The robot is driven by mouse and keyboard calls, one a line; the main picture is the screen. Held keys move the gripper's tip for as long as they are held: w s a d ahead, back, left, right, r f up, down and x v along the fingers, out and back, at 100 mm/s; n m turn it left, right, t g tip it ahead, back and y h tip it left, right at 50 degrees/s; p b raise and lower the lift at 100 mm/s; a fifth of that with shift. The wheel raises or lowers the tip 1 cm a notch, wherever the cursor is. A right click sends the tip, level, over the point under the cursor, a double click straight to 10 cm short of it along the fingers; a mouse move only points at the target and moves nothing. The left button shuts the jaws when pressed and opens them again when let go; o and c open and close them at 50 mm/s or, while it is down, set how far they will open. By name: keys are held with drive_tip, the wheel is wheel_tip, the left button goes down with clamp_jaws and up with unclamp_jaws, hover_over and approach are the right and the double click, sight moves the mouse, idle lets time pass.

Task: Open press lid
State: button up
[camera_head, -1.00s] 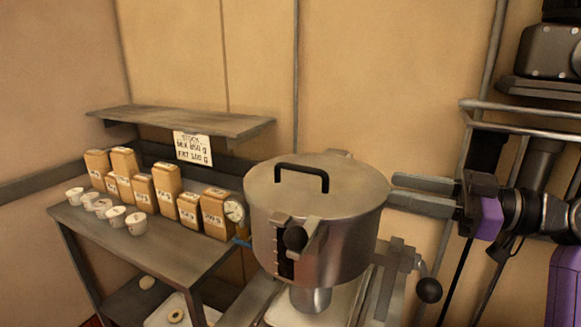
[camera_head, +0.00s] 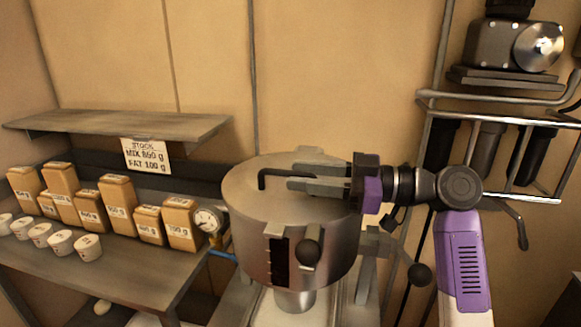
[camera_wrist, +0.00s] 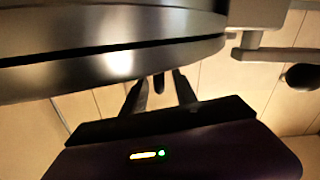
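The press is a round steel pot (camera_head: 335,245) with a flat grey lid (camera_head: 240,198) on top. The lid looks closed. A black bar handle (camera_head: 275,171) stands on the lid, its right part hidden by my fingers. My gripper (camera_head: 291,176) reaches in from the right, low over the lid, with its two fingers spread at the handle. In the wrist view a dark piece, likely the handle (camera_wrist: 158,82), shows between the two fingers (camera_wrist: 160,92), with gaps beside it. The pot's steel rim (camera_wrist: 120,62) fills the top left there.
A table (camera_head: 140,285) with labelled bags and cups stands left, under a shelf (camera_head: 120,125). A metal rack (camera_head: 500,105) stands at the right.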

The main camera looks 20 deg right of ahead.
drive_tip(key=shift+x, duration=1.25)
clamp_jaws()
drive_tip(key=shift+d+r, duration=0.1)
drive_tip(key=shift+d, duration=0.05)
idle(0.4)
